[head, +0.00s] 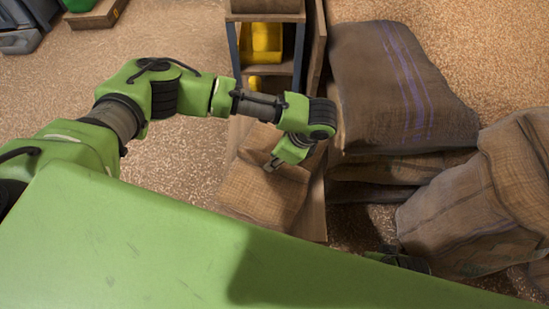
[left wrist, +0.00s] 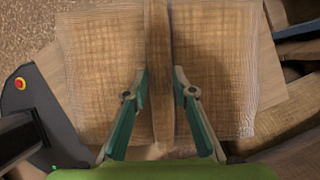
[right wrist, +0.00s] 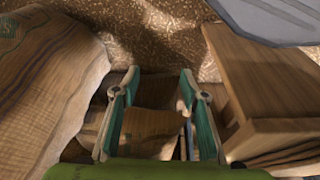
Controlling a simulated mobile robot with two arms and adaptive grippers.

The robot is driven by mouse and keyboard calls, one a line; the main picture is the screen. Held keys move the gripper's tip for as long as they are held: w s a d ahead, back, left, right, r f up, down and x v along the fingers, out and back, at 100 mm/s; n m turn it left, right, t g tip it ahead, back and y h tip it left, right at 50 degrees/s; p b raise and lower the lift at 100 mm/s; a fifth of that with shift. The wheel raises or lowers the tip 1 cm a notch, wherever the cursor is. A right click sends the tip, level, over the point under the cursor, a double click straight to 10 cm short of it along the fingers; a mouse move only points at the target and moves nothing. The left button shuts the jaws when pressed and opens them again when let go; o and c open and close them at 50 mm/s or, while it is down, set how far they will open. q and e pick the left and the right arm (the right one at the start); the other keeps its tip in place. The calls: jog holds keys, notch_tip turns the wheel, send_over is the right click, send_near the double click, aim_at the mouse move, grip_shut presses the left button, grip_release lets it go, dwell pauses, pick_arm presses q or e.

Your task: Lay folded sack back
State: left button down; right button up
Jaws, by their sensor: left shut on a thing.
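The folded sack (head: 258,192) is a tan woven burlap square, seen in the head view over a wooden board (head: 314,213). My left gripper (head: 273,166) points down at its upper part. In the left wrist view the folded sack (left wrist: 95,75) spreads on both sides of my left gripper (left wrist: 158,78), whose fingers are shut on a raised fold between them. I cannot tell whether the sack rests on the board or hangs just above it. My right gripper (right wrist: 157,80) is open, with its fingers apart and nothing seen gripped; in the head view it is mostly hidden behind my green body.
A stack of full sacks (head: 400,90), the top one purple-striped, stands right of the board. An upright sack (head: 475,205) stands at the right. A wooden shelf with a yellow bin (head: 261,42) is behind the folded sack. The floor at left is mostly clear.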

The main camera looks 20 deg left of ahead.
pick_arm(q)
jog(key=c, duration=1.7)
grip_release()
jog(key=shift+d+r, duration=0.1)
jog(key=shift+r, duration=0.25)
jog(key=p+v, duration=0.2)
jog(key=v, duration=0.9)
jog(key=shift+r+p, duration=0.2)
jog(key=shift+p, duration=0.1)
pick_arm(e)
notch_tip(320, 180, down, 9)
jog(key=s, duration=0.2)
jog(key=shift+s+r+g, duration=0.2)
jog(key=shift+g, duration=0.1)
pick_arm(q)
jog(key=shift+d, duration=0.1)
pick_arm(e)
jog(key=shift+d, duration=0.1)
